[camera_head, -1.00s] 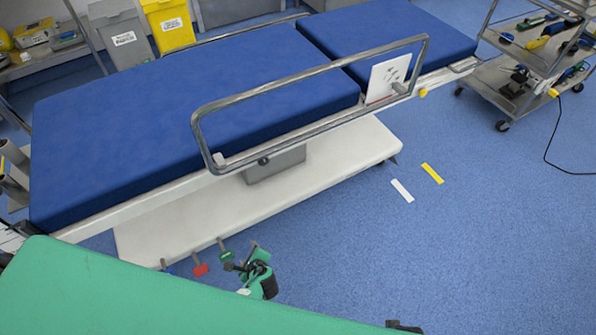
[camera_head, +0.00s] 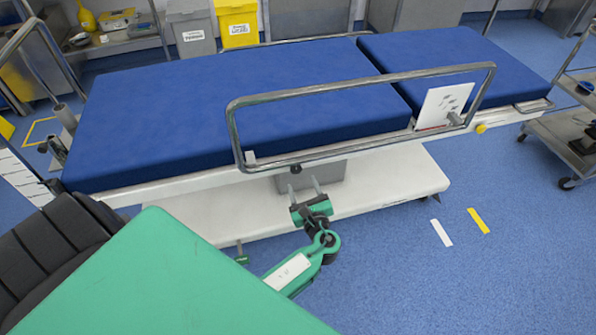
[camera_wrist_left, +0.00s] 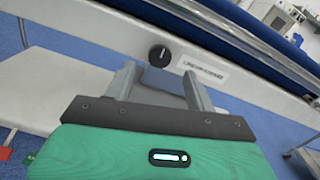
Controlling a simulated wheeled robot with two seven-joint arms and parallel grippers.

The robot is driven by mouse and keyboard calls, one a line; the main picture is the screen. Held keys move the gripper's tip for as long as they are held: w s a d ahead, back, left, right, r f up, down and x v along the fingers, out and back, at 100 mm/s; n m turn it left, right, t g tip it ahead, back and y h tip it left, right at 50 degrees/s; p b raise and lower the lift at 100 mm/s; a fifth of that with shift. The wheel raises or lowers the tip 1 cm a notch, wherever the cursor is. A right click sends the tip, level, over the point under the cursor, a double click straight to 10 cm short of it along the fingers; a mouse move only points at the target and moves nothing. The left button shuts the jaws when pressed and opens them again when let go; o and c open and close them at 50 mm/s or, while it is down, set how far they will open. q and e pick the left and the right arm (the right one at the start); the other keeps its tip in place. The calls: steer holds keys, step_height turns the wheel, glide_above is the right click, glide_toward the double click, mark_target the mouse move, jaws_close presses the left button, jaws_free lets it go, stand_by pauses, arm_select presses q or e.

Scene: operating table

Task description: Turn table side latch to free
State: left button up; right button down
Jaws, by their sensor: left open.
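The operating table (camera_head: 230,110) has blue pads and a metal side rail. A small black knob, the side latch (camera_head: 295,168), sits on its white side frame below the rail. In the left wrist view the latch (camera_wrist_left: 159,54) shows a light pointer line, beside a printed label (camera_wrist_left: 205,72) too small to read surely. My left gripper (camera_head: 304,187) is open and empty just below and in front of the latch. In the left wrist view the latch appears between and beyond its fingertips (camera_wrist_left: 159,70), apart from them. My right gripper is not in view.
The side rail (camera_head: 370,78) runs above the latch. The white table base (camera_head: 390,185) lies below, with a green pedal (camera_head: 242,255) at its front edge. A steel cart (camera_head: 570,140) stands at the right. The blue floor at front right is clear.

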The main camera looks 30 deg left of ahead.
mark_target(297, 170)
arm_select(q)
steer(key=x, duration=0.7)
steer(key=shift+r, duration=0.1)
steer(key=c, duration=1)
